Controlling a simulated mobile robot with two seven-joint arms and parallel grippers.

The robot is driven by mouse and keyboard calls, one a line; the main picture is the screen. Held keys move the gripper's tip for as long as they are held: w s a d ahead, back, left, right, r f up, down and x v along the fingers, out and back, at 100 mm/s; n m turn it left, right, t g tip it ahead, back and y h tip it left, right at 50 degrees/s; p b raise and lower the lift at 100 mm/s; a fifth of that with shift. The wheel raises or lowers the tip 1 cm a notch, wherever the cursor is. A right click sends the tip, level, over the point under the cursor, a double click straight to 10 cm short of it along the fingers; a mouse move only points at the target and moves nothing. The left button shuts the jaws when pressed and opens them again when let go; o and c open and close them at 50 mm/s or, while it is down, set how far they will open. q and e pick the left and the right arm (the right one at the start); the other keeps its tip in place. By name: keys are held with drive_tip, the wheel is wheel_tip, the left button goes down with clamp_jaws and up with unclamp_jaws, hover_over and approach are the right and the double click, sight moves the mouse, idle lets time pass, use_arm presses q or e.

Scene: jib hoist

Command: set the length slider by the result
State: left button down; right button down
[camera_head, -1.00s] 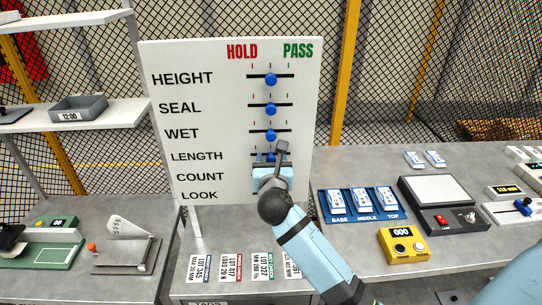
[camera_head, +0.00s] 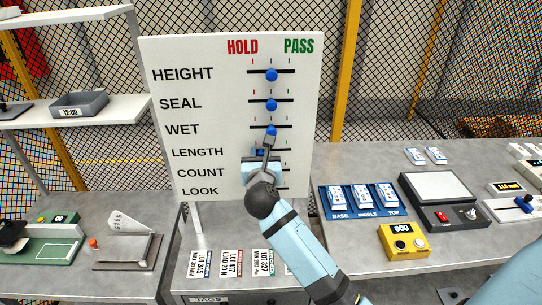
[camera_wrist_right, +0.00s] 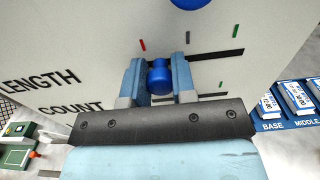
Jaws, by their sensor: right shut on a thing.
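The white board (camera_head: 215,60) has labelled rows under red HOLD and green PASS headings, each with a black slot and a blue knob. My right gripper (camera_head: 262,156) reaches the LENGTH row, and its arm hides part of the lower rows. In the right wrist view, the fingers (camera_wrist_right: 159,82) are shut around the blue LENGTH knob (camera_wrist_right: 159,72). The knob sits left of the grey middle mark, towards the red mark; the green mark is farther right. The HEIGHT knob (camera_head: 272,75), SEAL knob (camera_head: 272,104) and WET knob (camera_head: 271,131) sit near mid-slot. My left gripper is not in view.
Right of the board, the bench holds a blue rack of BASE, MIDDLE and TOP pieces (camera_head: 362,214), a yellow device (camera_head: 403,242) and a grey-topped device (camera_head: 443,187). Tags (camera_head: 232,263) lie below the board. A shelf (camera_head: 90,116) stands left.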

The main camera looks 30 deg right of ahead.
drive_tip(key=shift+w+a, duration=0.35)
drive_tip(key=shift+a, duration=0.3)
drive_tip(key=c, duration=1.2)
unclamp_jaws()
drive_tip(key=shift+o, duration=1.4)
drive_tip(key=shift+w+a, duration=0.15)
